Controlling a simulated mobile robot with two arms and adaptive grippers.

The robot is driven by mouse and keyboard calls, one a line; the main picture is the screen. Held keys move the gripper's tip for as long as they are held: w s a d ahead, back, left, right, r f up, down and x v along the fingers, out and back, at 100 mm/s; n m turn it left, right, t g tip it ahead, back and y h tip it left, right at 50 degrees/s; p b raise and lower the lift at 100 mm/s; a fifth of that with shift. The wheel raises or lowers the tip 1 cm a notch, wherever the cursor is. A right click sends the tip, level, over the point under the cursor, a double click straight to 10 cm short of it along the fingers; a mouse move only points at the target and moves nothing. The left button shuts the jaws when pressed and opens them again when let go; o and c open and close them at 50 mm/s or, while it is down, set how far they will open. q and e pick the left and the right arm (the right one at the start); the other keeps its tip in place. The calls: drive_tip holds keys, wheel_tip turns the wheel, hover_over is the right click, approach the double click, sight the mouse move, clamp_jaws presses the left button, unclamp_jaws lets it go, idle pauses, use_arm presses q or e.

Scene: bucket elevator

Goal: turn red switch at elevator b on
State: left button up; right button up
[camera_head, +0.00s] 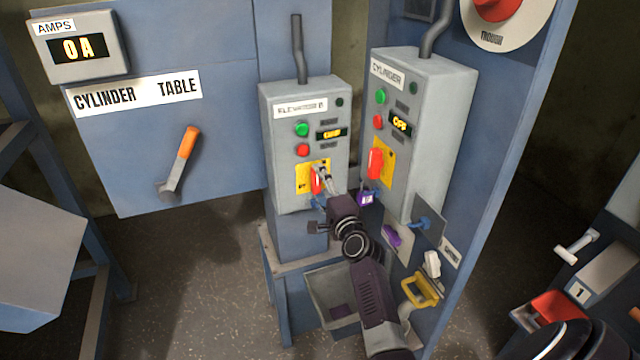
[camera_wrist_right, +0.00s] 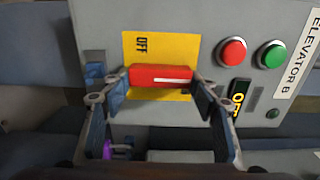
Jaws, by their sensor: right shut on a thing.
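The Elevator B box (camera_head: 284,105) is a grey control box left of the Cylinder box, with green and red buttons and a small lit display. Its red switch (camera_head: 315,180) sits on a yellow plate (camera_head: 303,182). In the right wrist view the red switch (camera_wrist_right: 160,75) lies across the yellow plate (camera_wrist_right: 150,47), near the word OFF. My right gripper (camera_head: 323,179) is shut on the red switch, with one finger at each end of it in the wrist view (camera_wrist_right: 162,84). The display (camera_wrist_right: 238,97) is partly cut by a finger. My left gripper is not in view.
The Cylinder box (camera_head: 420,105) with its own red switch (camera_head: 375,162) stands close on the right. A purple padlock (camera_head: 367,198) hangs between the boxes. A Cylinder Table panel with an orange-handled lever (camera_head: 187,145) is at left. Open floor lies lower left.

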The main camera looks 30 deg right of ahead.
drive_tip(key=o, duration=1.1)
drive_tip(key=shift+s+a+f, duration=0.1)
drive_tip(key=shift+s, duration=0.2)
drive_tip(key=v, duration=1.1)
drive_tip(key=shift+s, duration=0.15)
